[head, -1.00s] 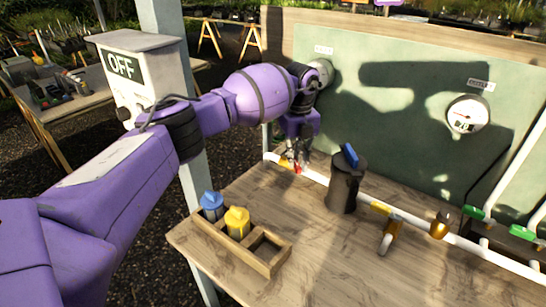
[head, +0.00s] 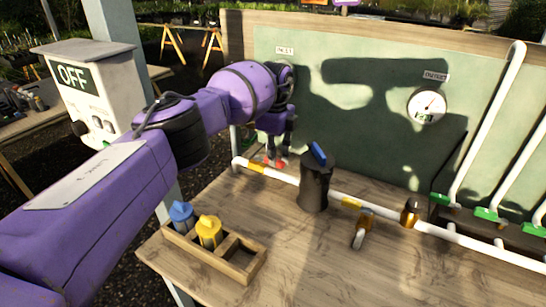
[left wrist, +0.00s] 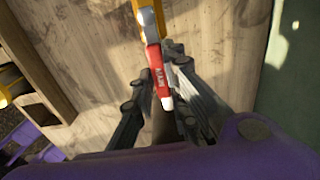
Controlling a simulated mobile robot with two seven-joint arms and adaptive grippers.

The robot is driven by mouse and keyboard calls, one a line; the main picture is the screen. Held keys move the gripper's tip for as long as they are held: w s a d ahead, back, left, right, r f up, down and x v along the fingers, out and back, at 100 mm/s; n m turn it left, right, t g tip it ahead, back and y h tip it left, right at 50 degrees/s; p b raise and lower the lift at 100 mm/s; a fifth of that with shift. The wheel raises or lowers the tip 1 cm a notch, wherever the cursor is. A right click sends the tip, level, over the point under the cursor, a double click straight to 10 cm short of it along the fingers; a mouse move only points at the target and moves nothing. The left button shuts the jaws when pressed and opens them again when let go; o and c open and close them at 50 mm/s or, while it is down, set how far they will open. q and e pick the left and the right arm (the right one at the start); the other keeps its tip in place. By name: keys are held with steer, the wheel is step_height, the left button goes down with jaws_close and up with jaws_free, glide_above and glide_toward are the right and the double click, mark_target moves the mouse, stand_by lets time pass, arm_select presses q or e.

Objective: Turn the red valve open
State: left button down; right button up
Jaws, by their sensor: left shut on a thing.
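The red valve handle (left wrist: 157,70) has white lettering and a pale tip; in the left wrist view it lies between my left gripper's fingers, roughly in line with a yellow and white pipe part. In the head view, small red parts of the handle (head: 279,164) show at the left end of the white pipe, below my left gripper (head: 274,155). The left gripper is shut on the handle and hides most of it. The outlet gauge (head: 427,106) hangs on the green panel with its needle up and right. The right gripper is out of view.
A dark canister with a blue top (head: 315,185) stands right of the gripper, close to the white pipe (head: 465,238). A wooden tray (head: 218,262) holds a blue and a yellow piece. An OFF box (head: 108,85) stands left. The table front is clear.

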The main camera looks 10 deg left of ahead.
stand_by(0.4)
arm_select(q)
steer(key=c, duration=1.7)
jaws_free()
steer(key=shift+w, duration=0.1)
step_height(320, 180, up, 12)
steer(key=shift+f, duration=0.1)
